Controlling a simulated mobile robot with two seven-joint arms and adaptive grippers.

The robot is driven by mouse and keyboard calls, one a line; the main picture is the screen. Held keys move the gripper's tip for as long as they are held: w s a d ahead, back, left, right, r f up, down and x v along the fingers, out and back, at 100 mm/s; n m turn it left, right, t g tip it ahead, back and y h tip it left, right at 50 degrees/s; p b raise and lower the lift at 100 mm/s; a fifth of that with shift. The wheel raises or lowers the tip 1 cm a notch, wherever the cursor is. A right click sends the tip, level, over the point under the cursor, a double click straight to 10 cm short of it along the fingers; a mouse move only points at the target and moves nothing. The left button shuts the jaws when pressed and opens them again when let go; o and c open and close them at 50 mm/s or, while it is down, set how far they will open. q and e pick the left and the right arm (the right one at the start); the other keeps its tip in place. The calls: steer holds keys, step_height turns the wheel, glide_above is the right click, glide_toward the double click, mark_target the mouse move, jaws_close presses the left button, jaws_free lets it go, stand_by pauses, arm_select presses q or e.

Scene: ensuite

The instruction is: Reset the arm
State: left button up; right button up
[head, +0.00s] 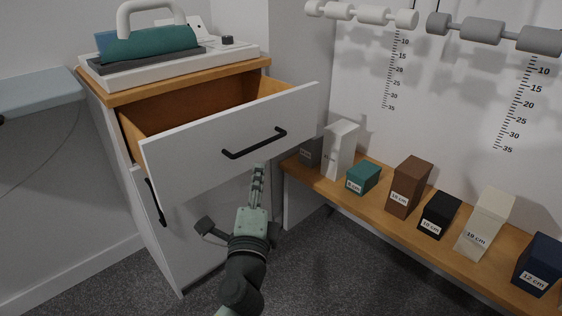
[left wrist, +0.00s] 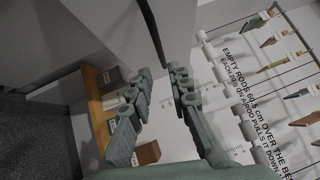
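My left gripper (head: 258,170) is in front of the pulled-out drawer (head: 210,160), just below its black bar handle (head: 254,143) in the head view. In the left wrist view its two green fingers (left wrist: 160,73) are apart with nothing between them. The drawer's pale front edge (left wrist: 168,28) lies beyond the fingertips there; whether they touch it I cannot tell. My right gripper is in neither view.
A wooden shelf (head: 405,222) with several labelled blocks, such as a brown block (head: 409,186), runs along the right wall. Grey rollers (head: 490,31) hang above the shelf. Carpet is clear below.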

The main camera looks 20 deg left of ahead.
arm_select(q)
steer(key=s+a+f+n+g+h+p, duration=0.2)
steer(key=s+f+n+g, duration=0.4)
steer(key=f, duration=0.7)
steer(key=s+a+f+n+g+h+p, duration=0.15)
steer(key=s+f+n+g, duration=0.4)
steer(key=f, duration=0.65)
steer(key=s+d+f+n+g+h, duration=0.2)
steer(key=s+f, duration=0.4)
steer(key=s, duration=0.3)
steer(key=shift+d+g, duration=0.35)
steer(key=shift+g, duration=0.5)
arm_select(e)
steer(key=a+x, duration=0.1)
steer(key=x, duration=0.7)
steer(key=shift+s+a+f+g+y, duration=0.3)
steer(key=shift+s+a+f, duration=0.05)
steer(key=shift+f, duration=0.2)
